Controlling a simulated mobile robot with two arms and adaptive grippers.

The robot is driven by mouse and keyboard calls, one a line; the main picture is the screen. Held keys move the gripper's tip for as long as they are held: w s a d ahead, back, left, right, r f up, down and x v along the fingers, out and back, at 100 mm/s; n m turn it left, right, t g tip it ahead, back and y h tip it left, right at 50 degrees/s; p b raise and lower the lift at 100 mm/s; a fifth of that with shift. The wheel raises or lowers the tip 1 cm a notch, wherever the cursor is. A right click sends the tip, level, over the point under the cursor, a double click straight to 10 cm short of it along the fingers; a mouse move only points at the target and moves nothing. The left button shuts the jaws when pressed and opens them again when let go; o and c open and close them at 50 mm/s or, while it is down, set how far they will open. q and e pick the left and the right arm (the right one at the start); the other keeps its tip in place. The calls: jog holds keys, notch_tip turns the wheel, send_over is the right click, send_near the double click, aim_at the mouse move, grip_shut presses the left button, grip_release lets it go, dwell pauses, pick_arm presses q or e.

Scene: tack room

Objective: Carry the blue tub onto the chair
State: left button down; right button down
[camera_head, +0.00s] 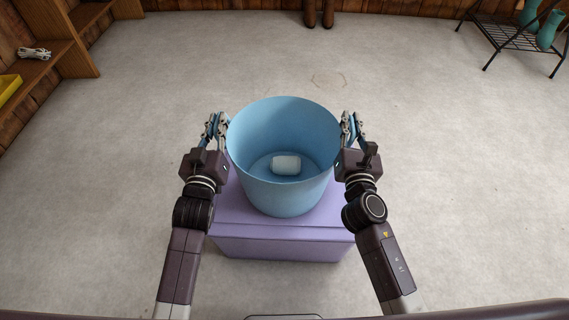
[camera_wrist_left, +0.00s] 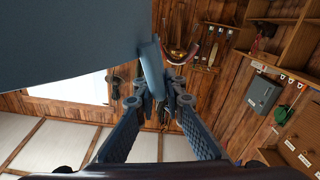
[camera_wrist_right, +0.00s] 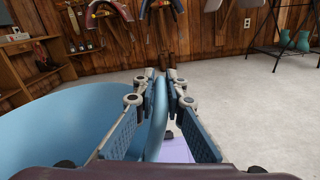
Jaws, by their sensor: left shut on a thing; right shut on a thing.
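The blue tub (camera_head: 282,195) is upright in front of me in the head view, over a purple box (camera_head: 283,247). I cannot tell whether it rests on the box or hangs just above it. A small white roll-like object (camera_head: 286,164) lies inside on its bottom. My left gripper (camera_head: 215,124) is shut on the tub's left handle, a light blue piece (camera_wrist_left: 150,65) in the left wrist view. My right gripper (camera_head: 351,124) is shut on the right handle, seen between the fingers in the right wrist view (camera_wrist_right: 157,125). No chair is in view.
Pale floor (camera_head: 450,200) is clear on both sides and beyond the tub. A black metal rack (camera_head: 508,37) with teal boots stands at the far right. Wooden shelves (camera_head: 62,40) stand at the far left. Brown boots (camera_head: 319,14) stand by the back wall.

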pick_arm(q)
jog(key=shift+d+r, duration=0.1)
jog(key=shift+r, duration=0.15)
pick_arm(e)
jog(key=shift+r, duration=0.2)
